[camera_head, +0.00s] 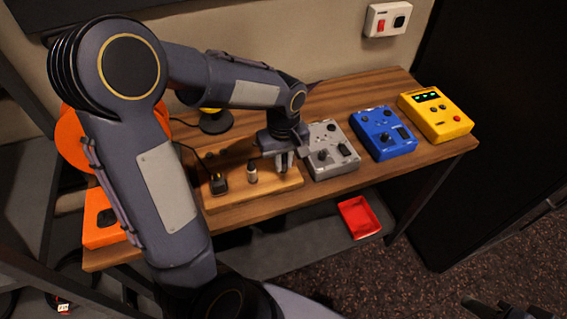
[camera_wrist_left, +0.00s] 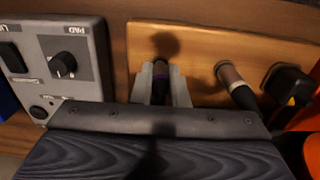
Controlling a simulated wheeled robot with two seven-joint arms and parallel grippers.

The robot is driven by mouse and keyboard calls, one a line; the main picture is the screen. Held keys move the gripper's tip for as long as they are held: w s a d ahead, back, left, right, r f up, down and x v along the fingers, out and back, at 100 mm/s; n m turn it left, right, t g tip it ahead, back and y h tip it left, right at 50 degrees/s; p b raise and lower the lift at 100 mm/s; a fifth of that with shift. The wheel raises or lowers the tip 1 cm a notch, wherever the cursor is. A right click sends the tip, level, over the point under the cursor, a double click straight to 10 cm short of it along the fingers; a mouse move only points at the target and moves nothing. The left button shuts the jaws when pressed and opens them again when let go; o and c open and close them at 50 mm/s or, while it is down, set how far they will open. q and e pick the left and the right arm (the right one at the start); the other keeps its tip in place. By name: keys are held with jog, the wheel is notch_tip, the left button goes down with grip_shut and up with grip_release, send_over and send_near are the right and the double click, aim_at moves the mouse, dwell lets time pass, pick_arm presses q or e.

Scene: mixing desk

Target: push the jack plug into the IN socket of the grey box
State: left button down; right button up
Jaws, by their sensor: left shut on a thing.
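The grey box (camera_head: 328,150) stands on the desk right of the wooden board. In the left wrist view the grey box (camera_wrist_left: 75,60) is at the left, with a knob under an upside-down PAD label and a round socket-like part near its lower corner; an IN label is not legible. My left gripper (camera_head: 284,163) is over the board's right end, beside the box. In the wrist view my left gripper (camera_wrist_left: 161,85) is shut on a dark plug (camera_wrist_left: 161,72) with a purple band. Whether the plug touches the board is unclear. My right gripper (camera_head: 500,306) is at the lower right, away from the desk.
On the wooden board (camera_head: 232,200) stand a grey cylindrical plug (camera_head: 252,173) and a black block plug (camera_head: 218,184) with a cable. A blue box (camera_head: 383,135) and a yellow box (camera_head: 436,114) stand further right. A red tray (camera_head: 359,217) lies below the desk.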

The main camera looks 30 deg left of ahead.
aim_at(284, 158)
pick_arm(q)
jog(key=shift+r+p, duration=2.1)
jog(key=shift+r, duration=0.7)
